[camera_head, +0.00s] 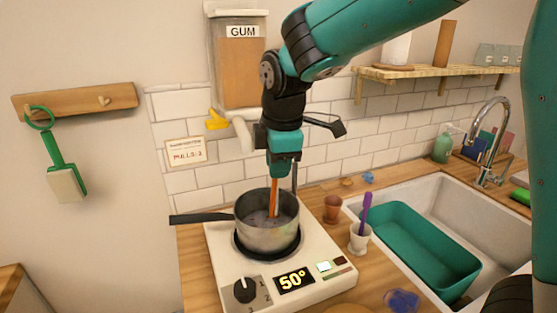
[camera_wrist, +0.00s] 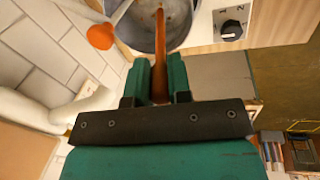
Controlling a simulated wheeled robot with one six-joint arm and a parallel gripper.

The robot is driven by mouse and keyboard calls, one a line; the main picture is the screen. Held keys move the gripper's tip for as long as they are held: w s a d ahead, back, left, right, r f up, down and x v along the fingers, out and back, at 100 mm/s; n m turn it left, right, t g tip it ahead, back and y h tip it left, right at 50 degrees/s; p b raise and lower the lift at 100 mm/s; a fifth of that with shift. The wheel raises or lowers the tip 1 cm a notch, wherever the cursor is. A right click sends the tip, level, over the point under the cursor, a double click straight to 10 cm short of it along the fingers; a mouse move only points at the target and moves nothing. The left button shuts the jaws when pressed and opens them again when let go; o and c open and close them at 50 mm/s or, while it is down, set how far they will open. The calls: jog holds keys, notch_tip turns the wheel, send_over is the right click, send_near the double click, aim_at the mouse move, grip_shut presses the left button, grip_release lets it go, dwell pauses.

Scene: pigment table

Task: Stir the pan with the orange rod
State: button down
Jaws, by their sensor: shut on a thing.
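The pan (camera_head: 268,232) is a grey metal pot with a dark handle pointing left, standing on the hotplate (camera_head: 222,270). My gripper (camera_head: 283,172) is above the pan, pointing down, shut on the orange rod (camera_head: 273,200). The rod's lower end reaches into the pan; its tip is hard to make out. In the wrist view the orange rod (camera_wrist: 160,55) runs between the two green fingers into the pan (camera_wrist: 178,22), which shows only in part.
The hotplate display reads 50°. A white cup with a purple rod (camera_head: 361,238) and a brown cup (camera_head: 332,208) stand to its right. Further right is a sink (camera_head: 450,215) with a green tub (camera_head: 415,245). A GUM dispenser (camera_head: 240,65) hangs behind.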

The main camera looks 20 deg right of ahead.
aim_at(276, 184)
jog(key=shift+b+x, duration=1.5)
jog(key=shift+x, duration=1.3)
